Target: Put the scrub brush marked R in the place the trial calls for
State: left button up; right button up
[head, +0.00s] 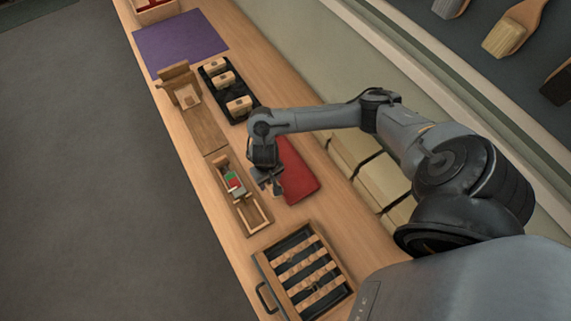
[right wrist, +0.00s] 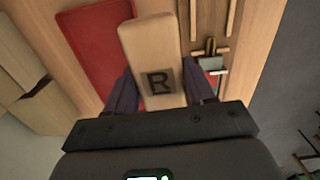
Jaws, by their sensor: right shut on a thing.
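The scrub brush marked R (right wrist: 150,45) shows in the right wrist view as a pale wooden block with a dark R in a square near its close end. My right gripper (right wrist: 160,95) is shut on it, with one dark finger on each side. In the head view my right gripper (head: 266,182) is over the bench, between the red mat (head: 296,172) and a narrow wooden tray (head: 253,213). The brush cannot be made out there. My left gripper is not in view.
A black tray (head: 211,92) holds several wooden blocks. A wooden stand (head: 180,80) is beside it, and a purple mat (head: 180,42) lies farther back. A slatted wooden rack (head: 305,272) with a black handle is at the near end. Boxes (head: 378,180) line the right side.

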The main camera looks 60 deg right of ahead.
jog(key=shift+s+d+f, duration=0.15)
jog(key=shift+s+d, duration=0.55)
jog(key=shift+d, duration=0.15)
jog(key=d+f+b, duration=0.1)
jog(key=d+f, duration=0.1)
jog(key=d, duration=0.2)
jog(key=w+d+f+b, duration=0.1)
jog(key=d+f+b, duration=0.1)
jog(key=d, duration=0.2)
jog(key=w+d+f+b, duration=0.1)
jog(key=d+f+b, duration=0.1)
jog(key=d+f, duration=0.1)
jog(key=shift+w+d, duration=0.25)
jog(key=shift+d, duration=0.2)
jog(key=shift+f+b, duration=0.6)
jog(key=shift+f, duration=1.45)
